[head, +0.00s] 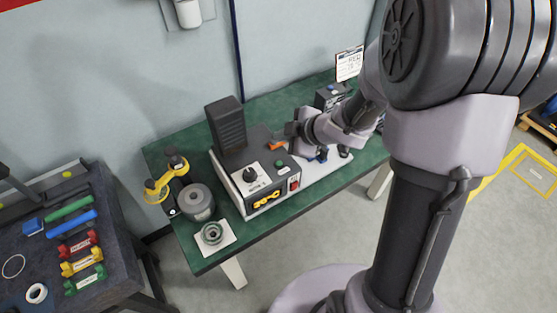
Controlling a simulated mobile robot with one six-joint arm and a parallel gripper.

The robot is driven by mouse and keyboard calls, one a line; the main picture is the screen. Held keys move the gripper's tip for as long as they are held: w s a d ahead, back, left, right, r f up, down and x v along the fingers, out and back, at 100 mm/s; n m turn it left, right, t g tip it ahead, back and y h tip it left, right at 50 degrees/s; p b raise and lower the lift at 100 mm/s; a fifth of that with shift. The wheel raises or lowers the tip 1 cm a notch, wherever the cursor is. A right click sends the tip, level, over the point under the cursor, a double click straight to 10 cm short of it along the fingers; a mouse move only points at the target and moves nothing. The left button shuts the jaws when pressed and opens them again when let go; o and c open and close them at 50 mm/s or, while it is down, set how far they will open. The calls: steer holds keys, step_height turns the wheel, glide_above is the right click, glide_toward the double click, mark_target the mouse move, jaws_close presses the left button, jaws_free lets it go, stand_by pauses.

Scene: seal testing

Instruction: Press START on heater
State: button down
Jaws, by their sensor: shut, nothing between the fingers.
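The heater (231,181) is a pale box with a dark top and a tall black block at its back left. It stands on the green table in the head view. Its front panel has a black knob (250,174), a green button (280,163), a red switch (294,184) and a yellow-marked strip. The lettering is too small to read, so I cannot tell which control is marked START. My gripper (290,130) is shut and empty, above and behind the panel's right end, apart from the green button. My arm hides part of the area right of the heater.
The green table (207,261) also holds a grey cylinder (196,201), a ring on a white pad (229,241) and a yellow-and-black tool (157,189) left of the heater. A dark bench (115,274) with coloured tools stands at left. A sign (349,63) stands behind.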

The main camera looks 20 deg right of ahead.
mark_target(281, 165)
steer(key=shift+f+b, duration=4.3)
steer(key=shift+f, duration=0.45)
steer(key=shift+f+b, duration=0.35)
steer(key=shift+b, duration=0.1)
steer(key=shift+r, duration=0.1)
steer(key=shift+r+p, duration=0.75)
steer(key=shift+p, duration=0.2)
step_height(281, 165, up, 5)
steer(key=p, duration=0.5)
steer(key=shift+r, duration=0.1)
